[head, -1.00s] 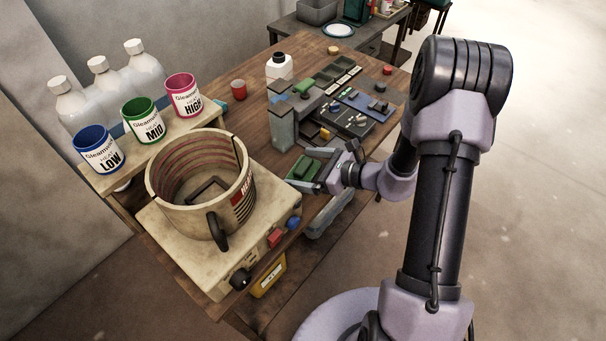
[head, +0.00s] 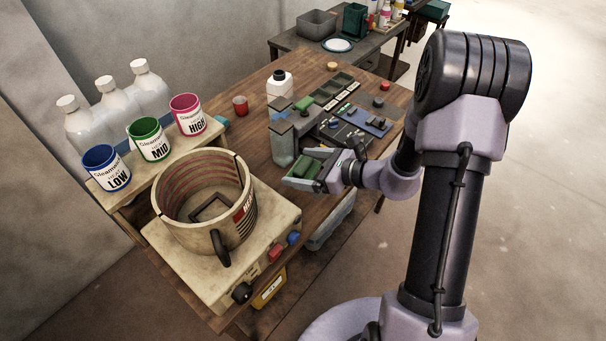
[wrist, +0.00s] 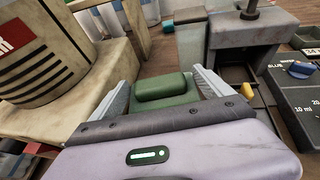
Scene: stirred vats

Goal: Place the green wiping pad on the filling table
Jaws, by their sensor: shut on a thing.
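The green wiping pad (head: 306,166) is between the fingers of my gripper (head: 302,178), over the front edge of the wooden table. In the wrist view the pad (wrist: 166,90) shows a raised green grip block on a wider green base. The two grey fingers of my gripper (wrist: 165,88) lie along its left and right sides, shut on it. The pad's underside is hidden, and I cannot tell its height above the wood. No label shows which table is the filling table; a wooden table (head: 190,308) is in front and a grey table (head: 290,42) behind.
A vat (head: 205,235) on a cream heater base stands left of my gripper. LOW, MID and HIGH cups (head: 188,115) stand on a shelf. A grey press-like device (head: 284,147) and dark trays (head: 352,128) stand close behind the pad. Open floor lies to the right.

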